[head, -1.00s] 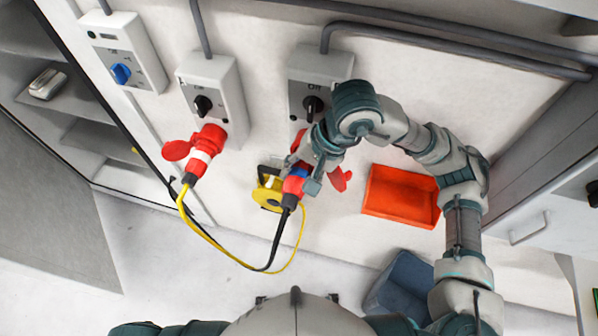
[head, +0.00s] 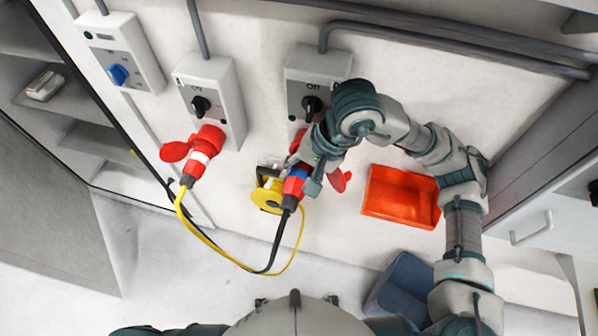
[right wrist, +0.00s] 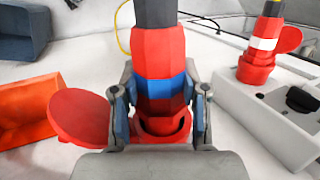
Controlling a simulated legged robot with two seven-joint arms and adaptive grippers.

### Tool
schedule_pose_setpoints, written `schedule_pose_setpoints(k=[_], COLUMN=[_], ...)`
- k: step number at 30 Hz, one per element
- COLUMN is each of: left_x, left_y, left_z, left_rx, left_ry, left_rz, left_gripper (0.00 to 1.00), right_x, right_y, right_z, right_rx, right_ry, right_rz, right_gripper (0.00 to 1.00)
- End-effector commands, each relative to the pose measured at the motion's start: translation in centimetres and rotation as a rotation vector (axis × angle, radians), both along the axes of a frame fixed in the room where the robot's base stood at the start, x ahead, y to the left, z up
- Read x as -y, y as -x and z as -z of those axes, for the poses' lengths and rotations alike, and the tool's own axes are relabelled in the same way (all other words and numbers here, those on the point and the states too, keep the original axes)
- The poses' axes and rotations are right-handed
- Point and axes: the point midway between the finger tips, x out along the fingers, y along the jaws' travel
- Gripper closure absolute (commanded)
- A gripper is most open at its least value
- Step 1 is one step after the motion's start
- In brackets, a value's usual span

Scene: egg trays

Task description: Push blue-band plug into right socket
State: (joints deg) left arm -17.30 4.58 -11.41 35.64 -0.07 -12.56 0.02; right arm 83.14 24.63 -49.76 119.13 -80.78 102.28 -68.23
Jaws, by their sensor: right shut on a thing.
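The blue-band plug (head: 295,186) is red with a blue band and a black cable. My right gripper (head: 306,172) is shut around it, with one finger on each side of the band in the right wrist view (right wrist: 160,95). The plug's front end is at the mouth of the red right socket (right wrist: 163,126), lined up with it; how deep it sits is hard to tell. The socket's round red lid (right wrist: 80,117) hangs open beside it. It also shows in the head view (head: 340,180). My arm hides most of the socket there. My left gripper is out of view.
A white-band plug (head: 197,163) sits in the middle socket, below its grey switch box (head: 214,84). The right switch box (head: 318,66) is above my gripper. A yellow reel (head: 268,195), an orange bin (head: 385,195) and a blue bin (head: 402,285) are nearby.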

Motion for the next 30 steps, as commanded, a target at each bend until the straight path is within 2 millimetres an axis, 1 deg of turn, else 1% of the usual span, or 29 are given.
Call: schedule_pose_setpoints(k=[30], left_x=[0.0], left_y=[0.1], left_z=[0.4], left_rx=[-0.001], left_ry=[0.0], left_rz=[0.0], left_gripper=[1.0], right_x=[0.4], right_y=[-1.3], right_z=[0.0], right_rx=[0.001], right_ry=[-0.001], right_rz=[0.0], right_gripper=[0.98])
